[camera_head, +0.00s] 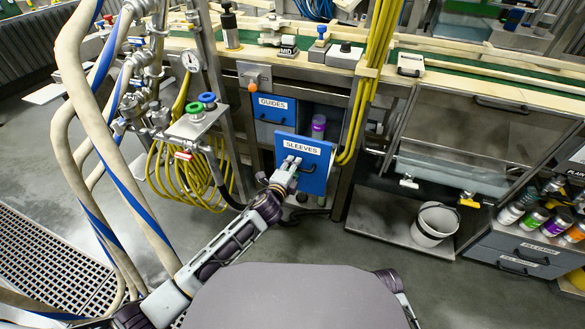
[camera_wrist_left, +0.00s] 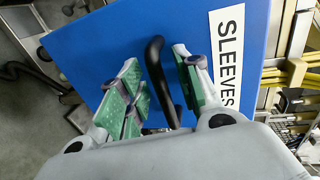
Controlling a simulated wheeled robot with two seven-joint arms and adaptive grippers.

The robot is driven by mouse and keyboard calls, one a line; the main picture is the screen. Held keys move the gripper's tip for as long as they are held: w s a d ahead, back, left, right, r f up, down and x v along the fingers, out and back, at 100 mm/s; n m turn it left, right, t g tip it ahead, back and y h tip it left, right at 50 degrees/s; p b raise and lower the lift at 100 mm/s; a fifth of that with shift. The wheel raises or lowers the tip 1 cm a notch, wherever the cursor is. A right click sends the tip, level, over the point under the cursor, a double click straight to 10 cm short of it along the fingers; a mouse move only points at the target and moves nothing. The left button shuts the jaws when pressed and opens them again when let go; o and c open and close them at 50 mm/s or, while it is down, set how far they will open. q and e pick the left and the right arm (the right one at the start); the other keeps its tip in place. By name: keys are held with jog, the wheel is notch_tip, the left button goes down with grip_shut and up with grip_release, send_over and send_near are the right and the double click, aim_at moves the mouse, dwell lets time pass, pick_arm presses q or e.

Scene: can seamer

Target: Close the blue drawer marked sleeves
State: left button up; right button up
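The blue drawer (camera_head: 319,176) marked SLEEVES stands pulled out below the bench in the head view, with a purple-capped container (camera_head: 319,126) showing behind its front. Its blue front also fills much of the left wrist view (camera_wrist_left: 100,40). My left gripper (camera_head: 289,164) is at the drawer front, by the handle. In the left wrist view its green-padded fingers (camera_wrist_left: 160,82) are spread, one on each side of the black handle (camera_wrist_left: 157,65), with gaps visible. Whether they touch the drawer front I cannot tell. My right gripper is not in view.
A blue drawer marked GUIDES (camera_head: 273,108) sits above left. Yellow hoses (camera_head: 368,75) hang just right of the SLEEVES drawer, and a coiled yellow hose (camera_head: 190,175) hangs left. A grey bucket (camera_head: 434,224) stands on a low shelf at right. Thick beige hoses (camera_head: 90,110) run down the left.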

pick_arm(q)
grip_shut()
dwell(0.4)
